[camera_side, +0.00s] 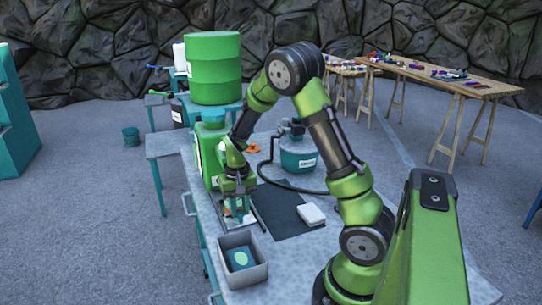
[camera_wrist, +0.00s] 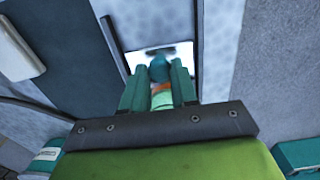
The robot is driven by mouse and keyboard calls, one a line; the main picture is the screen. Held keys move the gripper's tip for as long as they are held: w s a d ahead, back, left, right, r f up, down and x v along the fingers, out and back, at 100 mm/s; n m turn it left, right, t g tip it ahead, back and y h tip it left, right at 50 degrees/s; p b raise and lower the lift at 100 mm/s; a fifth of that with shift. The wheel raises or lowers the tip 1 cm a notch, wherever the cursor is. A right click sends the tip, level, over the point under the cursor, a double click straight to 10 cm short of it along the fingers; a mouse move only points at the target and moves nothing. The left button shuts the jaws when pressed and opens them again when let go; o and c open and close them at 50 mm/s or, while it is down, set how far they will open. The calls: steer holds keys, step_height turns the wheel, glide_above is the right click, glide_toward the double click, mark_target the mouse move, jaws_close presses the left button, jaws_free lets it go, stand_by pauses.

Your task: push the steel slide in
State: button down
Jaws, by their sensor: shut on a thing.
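My gripper (camera_side: 236,203) is low over the left part of the grey bench. In the wrist view its two teal fingers (camera_wrist: 160,86) are shut on a teal rounded piece (camera_wrist: 160,70) with a pale and orange band below it. Just beyond the fingertips lies a pale, bright plate (camera_wrist: 137,59) with a dark slot or shadow on it, beside a thin dark strip. I cannot tell whether this plate is the steel slide. The fingers hide most of the held piece, and in the side view the gripper covers much of the spot.
A grey bin (camera_side: 262,274) with a teal item stands in front of the gripper. A dark mat (camera_side: 280,208) and a white block (camera_side: 311,213) lie to the right. A green container (camera_side: 210,140), a teal labelled canister (camera_side: 299,155) and a black cable (camera_side: 268,180) are behind.

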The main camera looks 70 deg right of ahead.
steer(key=c, duration=0.9)
jaws_free()
steer(key=shift+o, duration=0.2)
step_height(320, 180, up, 17)
